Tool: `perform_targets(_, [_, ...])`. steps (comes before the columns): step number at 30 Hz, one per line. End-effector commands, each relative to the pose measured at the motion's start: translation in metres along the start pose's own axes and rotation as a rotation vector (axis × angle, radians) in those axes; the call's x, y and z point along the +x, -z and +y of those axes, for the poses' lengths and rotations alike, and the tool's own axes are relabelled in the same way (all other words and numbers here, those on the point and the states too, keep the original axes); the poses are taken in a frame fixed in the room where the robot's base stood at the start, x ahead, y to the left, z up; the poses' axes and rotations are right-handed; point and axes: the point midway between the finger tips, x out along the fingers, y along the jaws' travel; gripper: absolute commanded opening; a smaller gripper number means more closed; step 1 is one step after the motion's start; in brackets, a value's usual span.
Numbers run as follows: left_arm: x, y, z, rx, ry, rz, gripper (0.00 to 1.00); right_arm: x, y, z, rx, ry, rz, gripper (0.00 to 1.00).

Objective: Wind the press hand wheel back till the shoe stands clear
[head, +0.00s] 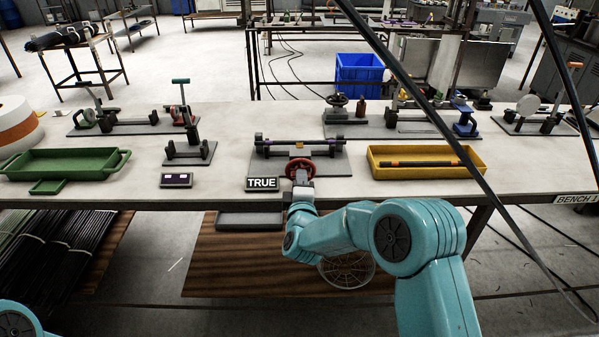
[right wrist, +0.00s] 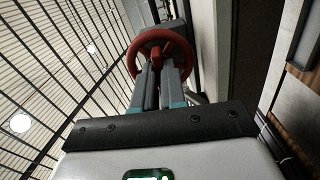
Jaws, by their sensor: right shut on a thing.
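I cannot tell whether the shoe touches the rod. My left gripper is not in view.
A green tray (head: 62,153) stands at the left and a yellow tray (head: 425,172) with a dark rod at the right. The TRUE sign (head: 262,184) and a small display (head: 176,181) sit at the front edge.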

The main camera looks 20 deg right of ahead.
Motion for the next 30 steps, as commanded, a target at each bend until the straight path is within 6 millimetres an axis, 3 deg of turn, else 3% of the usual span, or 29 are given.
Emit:
perform_targets(4, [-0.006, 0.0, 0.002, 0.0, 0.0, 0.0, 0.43, 0.0, 0.0, 0.001, -0.106, 0.0, -0.001, 0.0])
perform_targets(13, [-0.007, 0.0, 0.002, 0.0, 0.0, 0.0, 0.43, 0.0, 0.0, 0.001, -0.131, 0.0, -0.001, 0.0])
perform_targets(19, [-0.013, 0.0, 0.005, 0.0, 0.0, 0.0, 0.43, 0.0, 0.0, 0.001, -0.279, 0.001, 0.0, 0.0])
perform_targets(30, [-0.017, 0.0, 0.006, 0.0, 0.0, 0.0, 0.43, 0.0, 0.0, 0.002, -0.362, 0.001, -0.001, 0.0])
